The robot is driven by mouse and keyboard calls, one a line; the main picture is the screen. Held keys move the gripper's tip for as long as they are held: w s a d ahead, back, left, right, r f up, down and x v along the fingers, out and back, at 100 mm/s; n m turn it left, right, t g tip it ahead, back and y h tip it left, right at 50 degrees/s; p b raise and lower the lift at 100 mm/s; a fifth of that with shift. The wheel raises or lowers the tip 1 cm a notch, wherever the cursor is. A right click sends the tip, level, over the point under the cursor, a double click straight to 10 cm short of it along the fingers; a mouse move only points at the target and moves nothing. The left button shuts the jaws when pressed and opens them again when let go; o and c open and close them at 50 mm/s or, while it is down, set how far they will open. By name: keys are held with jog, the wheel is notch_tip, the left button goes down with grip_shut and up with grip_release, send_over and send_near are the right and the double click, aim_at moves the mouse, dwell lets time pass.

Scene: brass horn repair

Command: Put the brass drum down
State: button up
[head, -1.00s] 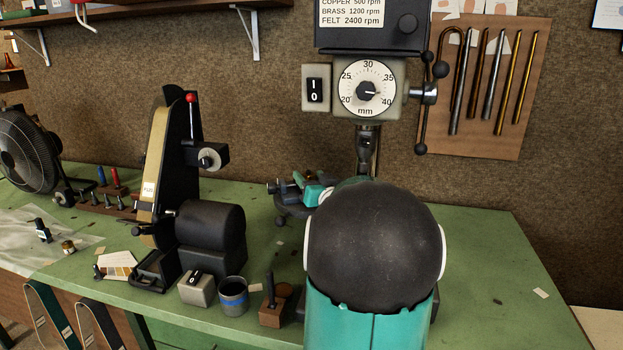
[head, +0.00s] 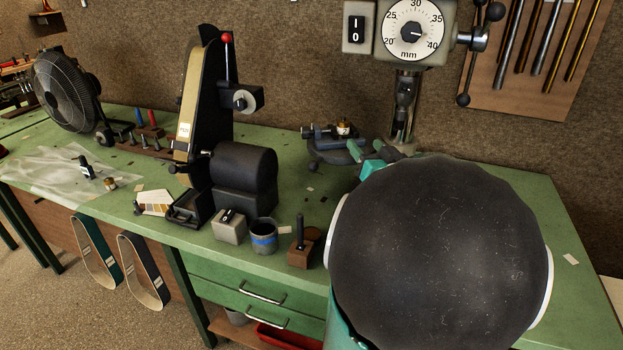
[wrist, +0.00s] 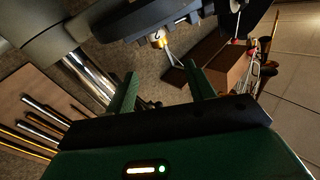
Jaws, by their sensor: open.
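The brass drum (head: 343,128), a small brass piece with a pale top, stands on the dark drill press table in the head view. It also shows in the wrist view (wrist: 158,41), beyond my fingertips and roughly in line with the gap between them. My gripper (wrist: 160,78) has its two green fingers spread apart with nothing between them. The drum looks clear of both fingers. In the head view, my dark rounded arm link hides most of my gripper and part of the press base.
The drill press column (head: 405,105) rises close behind my gripper. A belt sander (head: 205,100), a grey switch box (head: 229,226), a tin with a blue band (head: 264,236) and a wooden block (head: 304,247) stand to the left. The green bench (head: 590,285) is mostly clear at right.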

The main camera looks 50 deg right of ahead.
jog(key=w+a+n+g+y, duration=0.15)
jog(key=w+a, duration=0.25)
jog(key=a, duration=0.5)
jog(key=w+a+g, duration=0.3)
jog(key=w+a, duration=0.1)
jog(key=a, duration=0.5)
jog(key=s+a+f+n+g+y, duration=0.2)
jog(key=s+a, duration=0.1)
jog(key=a, duration=0.5)
jog(key=s+a+f+n+g+y, duration=0.2)
jog(key=s+a+f+y, duration=0.1)
jog(key=a, duration=0.6)
jog(key=s+a+f+n+g+y, duration=0.2)
jog(key=s+a, duration=0.3)
jog(key=a, duration=0.3)
jog(key=shift+s+a+f, duration=0.15)
jog(key=shift+a+f, duration=0.05)
jog(key=shift+f, duration=0.1)
jog(key=shift+g, duration=0.25)
